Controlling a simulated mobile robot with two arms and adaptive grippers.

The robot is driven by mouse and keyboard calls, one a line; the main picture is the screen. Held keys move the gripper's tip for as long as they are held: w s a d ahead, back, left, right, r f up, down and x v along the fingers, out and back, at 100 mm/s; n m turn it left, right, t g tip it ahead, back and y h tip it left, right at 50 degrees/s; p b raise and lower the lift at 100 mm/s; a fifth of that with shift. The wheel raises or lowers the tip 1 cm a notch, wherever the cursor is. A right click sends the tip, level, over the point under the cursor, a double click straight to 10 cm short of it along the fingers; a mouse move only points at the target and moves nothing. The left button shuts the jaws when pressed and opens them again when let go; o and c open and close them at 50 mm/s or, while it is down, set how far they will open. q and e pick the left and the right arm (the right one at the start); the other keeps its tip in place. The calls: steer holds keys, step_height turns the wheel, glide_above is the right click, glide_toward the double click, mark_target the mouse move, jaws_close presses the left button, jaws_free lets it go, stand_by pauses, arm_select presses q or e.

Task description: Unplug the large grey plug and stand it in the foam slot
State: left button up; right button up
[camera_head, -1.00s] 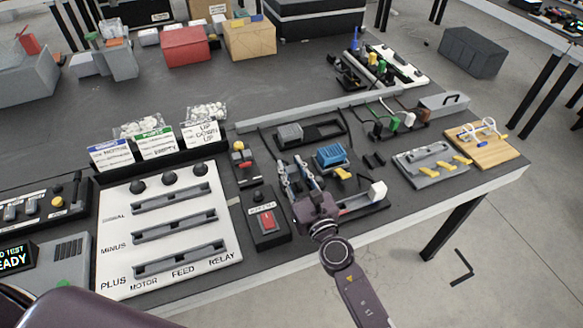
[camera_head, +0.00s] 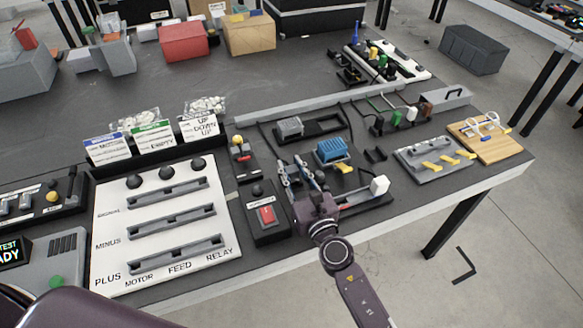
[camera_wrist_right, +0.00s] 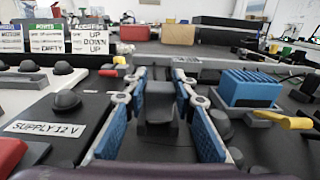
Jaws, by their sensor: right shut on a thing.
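My right gripper (camera_head: 300,174) is low over the bench, between the red rocker switch and the blue ribbed block. In the right wrist view its blue-padded fingers (camera_wrist_right: 160,92) stand on either side of a dark grey block, which looks like the large grey plug (camera_wrist_right: 159,103). The gripper is shut on it. The plug looks upright; its lower end is dark, and I cannot tell whether it touches what is below. I cannot make out the foam slot for certain. My left gripper is not in view.
The blue ribbed block (camera_head: 331,151) stands close right of the fingers, with a yellow piece beside it. The red rocker switch box (camera_head: 267,216) is close left. A lighter grey block (camera_head: 289,126) sits on a black tray behind.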

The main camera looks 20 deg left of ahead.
steer(key=o, duration=1.2)
steer(key=shift+s+f, duration=0.1)
steer(key=v, duration=1.2)
